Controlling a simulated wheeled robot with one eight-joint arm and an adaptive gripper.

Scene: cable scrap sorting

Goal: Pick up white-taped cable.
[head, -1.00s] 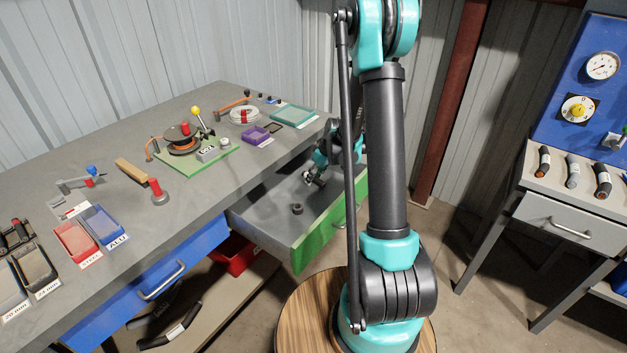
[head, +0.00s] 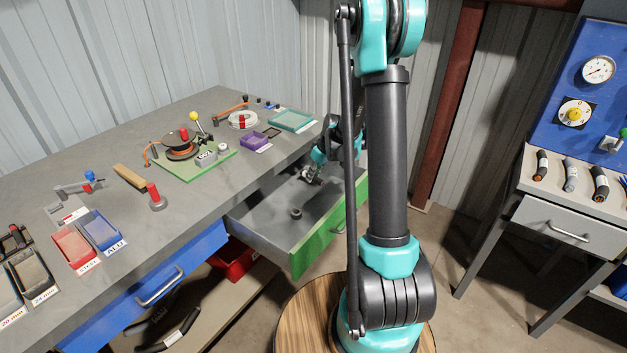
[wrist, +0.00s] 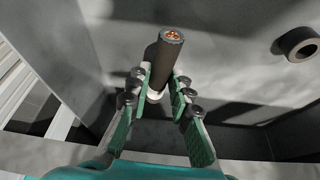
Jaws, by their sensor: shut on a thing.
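My gripper (wrist: 162,92) is shut on a short black cable piece (wrist: 172,62) with a bare copper end. A white tape band (wrist: 153,96) shows low on the cable, between the green-padded fingers. The cable points away from the fingers, its copper end uppermost in the wrist view. In the head view my gripper (head: 312,176) is over the open green-fronted drawer (head: 322,237), near its back; the cable is too small to make out there.
A dark ring (wrist: 298,44) lies in the drawer, apart from the cable. The grey workbench (head: 190,215) holds bins and a reel board. Several cable pieces lie on the right-hand table. Drawer walls surround my gripper.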

